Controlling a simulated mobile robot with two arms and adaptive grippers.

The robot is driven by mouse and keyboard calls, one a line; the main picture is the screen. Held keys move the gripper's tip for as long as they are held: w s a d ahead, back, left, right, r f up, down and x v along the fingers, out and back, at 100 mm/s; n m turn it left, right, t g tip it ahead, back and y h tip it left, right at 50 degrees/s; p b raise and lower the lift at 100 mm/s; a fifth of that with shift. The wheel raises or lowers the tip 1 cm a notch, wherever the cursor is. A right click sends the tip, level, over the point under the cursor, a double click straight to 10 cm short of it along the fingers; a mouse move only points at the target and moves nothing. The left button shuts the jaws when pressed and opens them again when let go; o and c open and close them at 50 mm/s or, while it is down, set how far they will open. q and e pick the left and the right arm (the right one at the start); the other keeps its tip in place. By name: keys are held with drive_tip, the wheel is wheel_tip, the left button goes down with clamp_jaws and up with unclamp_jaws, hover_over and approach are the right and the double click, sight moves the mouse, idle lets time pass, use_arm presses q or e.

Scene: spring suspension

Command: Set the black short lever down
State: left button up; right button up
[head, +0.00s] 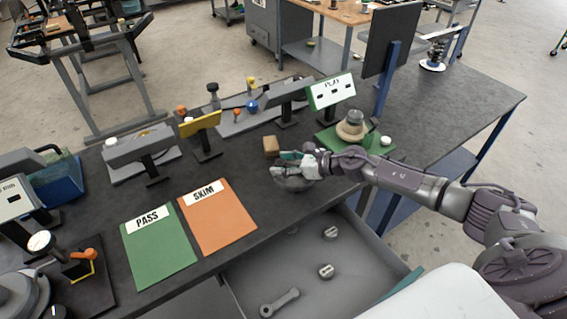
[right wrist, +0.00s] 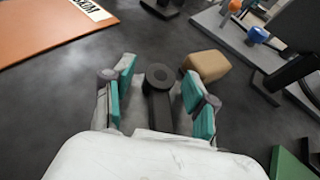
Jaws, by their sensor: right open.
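The black short lever (right wrist: 160,90) shows in the right wrist view, a dark bar with a round ringed head, lying on or just above the dark tabletop. My right gripper (right wrist: 152,95) is open, with teal-padded fingers on both sides of the lever and visible gaps between. In the head view my right gripper (head: 283,165) is low over the table near its front edge, and I cannot make out the lever there. My left gripper is not in view.
A tan block (right wrist: 206,66) lies close beside the right finger; it also shows in the head view (head: 271,146). An orange SKIM mat (head: 218,220) and green PASS mat (head: 158,250) lie to the left. An open drawer (head: 300,250) holds loose metal parts below the edge.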

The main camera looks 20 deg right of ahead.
drive_tip(key=shift+r, duration=0.1)
drive_tip(key=shift+s+d, duration=0.1)
drive_tip(key=shift+d, duration=0.05)
drive_tip(key=b+v, duration=0.3)
drive_tip(key=v, duration=0.7)
drive_tip(key=shift+s+d+b, duration=0.2)
drive_tip(key=shift+s+b, duration=0.1)
drive_tip(key=shift+s+d+r, duration=0.25)
drive_tip(key=shift+r, duration=0.2)
